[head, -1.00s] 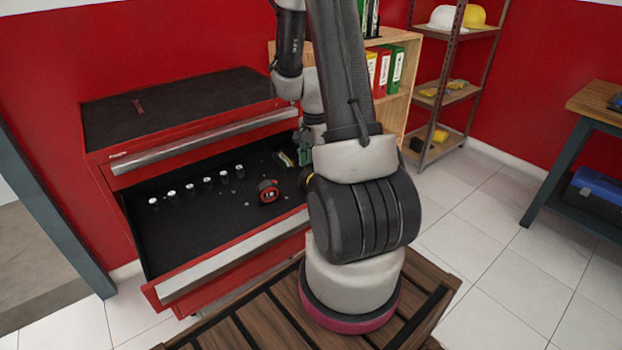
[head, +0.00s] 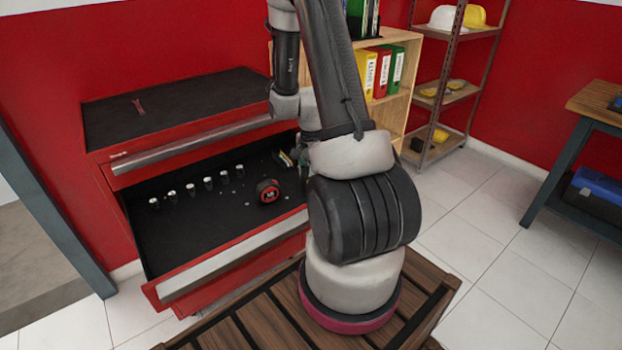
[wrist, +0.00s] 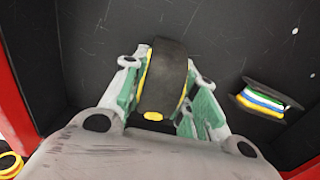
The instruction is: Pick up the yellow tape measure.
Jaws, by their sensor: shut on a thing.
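The yellow tape measure (wrist: 164,80), black-faced with yellow edges, sits between the fingers of my gripper (wrist: 165,90) in the wrist view. The green-padded fingers are shut on it from both sides. Dark drawer floor shows behind it; I cannot tell how far above that floor it is. In the head view my arm hides the held tape measure and most of the gripper, at the right end of the open drawer (head: 215,261).
A red-and-black tape measure (head: 268,191) and several small silver sockets (head: 190,190) lie in the drawer. A multicoloured item with yellow, blue, white and green bands (wrist: 264,98) lies right of my gripper. The red cabinet top (head: 190,105) overhangs behind; a shelf (head: 400,100) stands right.

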